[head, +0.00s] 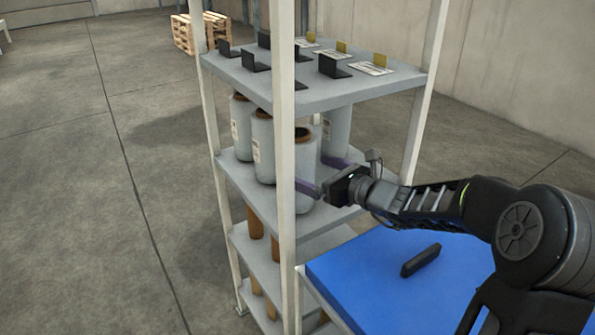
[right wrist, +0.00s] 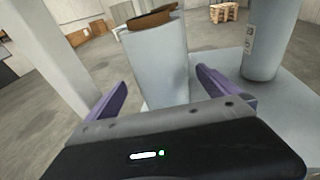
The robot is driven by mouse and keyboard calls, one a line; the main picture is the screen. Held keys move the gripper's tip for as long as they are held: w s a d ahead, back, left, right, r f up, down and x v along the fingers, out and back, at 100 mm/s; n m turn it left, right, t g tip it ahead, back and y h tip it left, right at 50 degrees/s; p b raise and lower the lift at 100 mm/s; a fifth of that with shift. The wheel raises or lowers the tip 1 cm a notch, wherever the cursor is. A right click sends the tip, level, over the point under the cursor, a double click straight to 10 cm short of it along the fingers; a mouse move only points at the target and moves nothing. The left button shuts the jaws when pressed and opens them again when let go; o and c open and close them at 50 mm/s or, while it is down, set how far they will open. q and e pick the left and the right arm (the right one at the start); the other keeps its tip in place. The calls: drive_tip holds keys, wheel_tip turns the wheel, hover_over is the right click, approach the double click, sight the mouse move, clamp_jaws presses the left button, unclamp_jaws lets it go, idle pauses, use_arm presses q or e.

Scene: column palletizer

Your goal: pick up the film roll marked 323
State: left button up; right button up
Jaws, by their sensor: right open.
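Several grey film rolls stand upright on the rack's middle shelf; their printed numbers are too small to read, so I cannot tell which is 323. My right gripper (head: 316,175) reaches in from the right, its purple fingers open. The nearest roll (head: 304,168), with a brown core, stands in front of them, partly behind the rack post. In the right wrist view this roll (right wrist: 160,62) stands upright between and beyond the open fingers (right wrist: 161,84), and no label shows on it. Another roll (right wrist: 271,40) with a label stands to the right. My left gripper is out of view.
White rack posts (head: 284,130) stand close beside the roll. The top shelf (head: 300,97) above holds black brackets and cards with yellow tabs. Brown cores (head: 254,222) stand on the lower shelf. A blue surface (head: 375,275) with a black piece (head: 421,260) lies below my right arm.

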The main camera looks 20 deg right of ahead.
drive_tip(key=shift+w, duration=0.2)
drive_tip(key=shift+a, duration=0.1)
drive_tip(key=p+x, duration=0.1)
drive_tip(key=x, duration=0.4)
drive_tip(key=shift+w+p, duration=0.15)
drive_tip(key=shift+p, duration=0.25)
drive_tip(key=c, duration=2)
drive_tip(key=shift+r, duration=0.15)
